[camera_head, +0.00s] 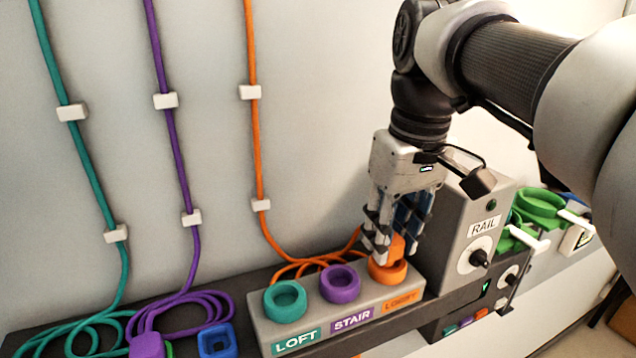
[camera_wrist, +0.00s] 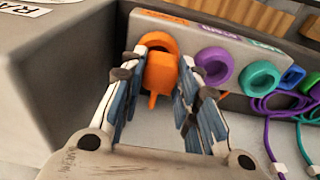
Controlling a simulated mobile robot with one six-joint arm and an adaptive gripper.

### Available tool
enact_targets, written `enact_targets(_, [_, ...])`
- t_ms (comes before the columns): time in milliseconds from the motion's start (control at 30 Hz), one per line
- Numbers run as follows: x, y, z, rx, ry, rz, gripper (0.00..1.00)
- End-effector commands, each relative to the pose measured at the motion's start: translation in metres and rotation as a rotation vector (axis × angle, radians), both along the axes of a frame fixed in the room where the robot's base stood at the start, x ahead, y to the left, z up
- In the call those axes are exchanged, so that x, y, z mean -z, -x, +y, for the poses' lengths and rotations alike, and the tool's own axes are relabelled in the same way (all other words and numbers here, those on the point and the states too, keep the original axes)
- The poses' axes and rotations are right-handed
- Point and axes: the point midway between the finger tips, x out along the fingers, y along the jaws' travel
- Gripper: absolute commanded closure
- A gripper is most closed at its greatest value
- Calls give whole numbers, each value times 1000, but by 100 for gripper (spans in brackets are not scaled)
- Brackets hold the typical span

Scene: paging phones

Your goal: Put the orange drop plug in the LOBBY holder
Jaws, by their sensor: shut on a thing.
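The orange drop plug (camera_head: 398,246) is between the fingers of my gripper (camera_head: 388,243), which is shut on it. It also shows in the wrist view (camera_wrist: 160,73), between both fingers. The LOBBY holder is the orange ring (camera_head: 376,276) at the right end of the grey holder block, above the orange LOBBY label (camera_head: 402,300). The plug overlaps this ring in both views, with its lower end at the ring's opening. The fingers hide part of the plug, and I cannot tell how deep it sits. The orange cord (camera_head: 254,150) hangs down the wall behind.
The teal LOFT ring (camera_head: 285,300) and purple STAIR ring (camera_head: 340,284) look empty. The grey RAIL box (camera_head: 462,235) stands close to the right of my gripper. A purple plug (camera_head: 147,345) and a blue holder (camera_head: 216,340) are at lower left, near coiled cords.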

Motion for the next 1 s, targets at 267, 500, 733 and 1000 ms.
enact_targets(267, [8,1,-1,0,1,-1,95])
enact_targets(500, [13,1,-1,0,0,0,95])
enact_targets(733, [14,1,-1,0,1,0,60])
enact_targets(1000, [14,1,-1,0,0,0,50])
